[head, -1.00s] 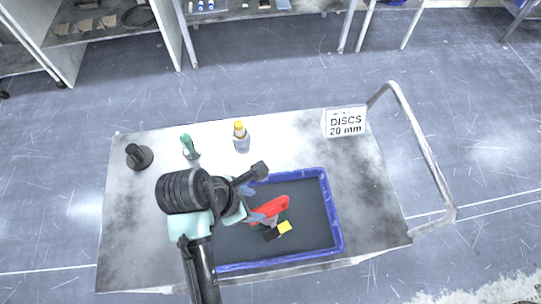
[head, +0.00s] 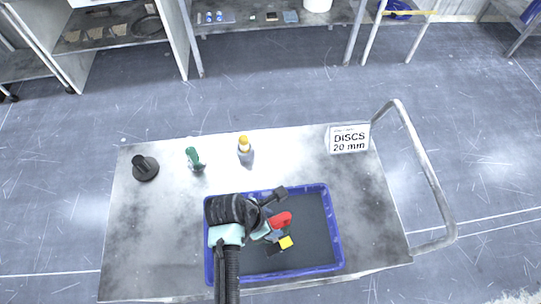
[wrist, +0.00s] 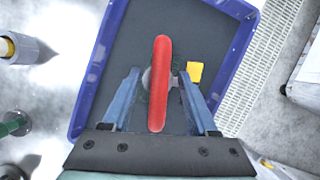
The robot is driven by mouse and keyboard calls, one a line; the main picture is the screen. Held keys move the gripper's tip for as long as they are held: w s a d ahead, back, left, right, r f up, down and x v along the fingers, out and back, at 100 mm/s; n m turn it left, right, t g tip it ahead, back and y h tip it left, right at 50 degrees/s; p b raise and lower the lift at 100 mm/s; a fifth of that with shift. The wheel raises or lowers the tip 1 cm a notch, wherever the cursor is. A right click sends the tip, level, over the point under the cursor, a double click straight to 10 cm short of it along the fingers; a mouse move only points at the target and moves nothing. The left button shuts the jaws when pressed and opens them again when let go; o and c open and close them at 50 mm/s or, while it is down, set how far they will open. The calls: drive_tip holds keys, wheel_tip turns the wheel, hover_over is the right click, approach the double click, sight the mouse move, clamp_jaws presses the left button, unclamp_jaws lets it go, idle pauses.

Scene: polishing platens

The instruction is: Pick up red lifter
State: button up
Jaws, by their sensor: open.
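The red lifter (wrist: 160,85) shows in the wrist view as a long rounded red bar over the tray floor, between my gripper's fingers. In the head view the red lifter (head: 281,220) is inside the blue tray (head: 337,228), partly hidden by my gripper. My gripper (wrist: 165,105) is open, with one blue finger on each side of the red bar and a visible gap to each. In the head view my gripper (head: 270,230) is over the left part of the tray.
A yellow block (head: 286,242) with a dark part lies in the tray beside the lifter. Behind the tray stand a yellow-topped bottle (head: 245,150), a green-handled tool (head: 194,158) and a black round piece (head: 146,169). A sign (head: 349,138) and cart handle are at right.

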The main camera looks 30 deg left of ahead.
drive_tip(key=shift+x, duration=1.2)
clamp_jaws()
idle(0.4)
drive_tip(key=shift+w+r, duration=0.15)
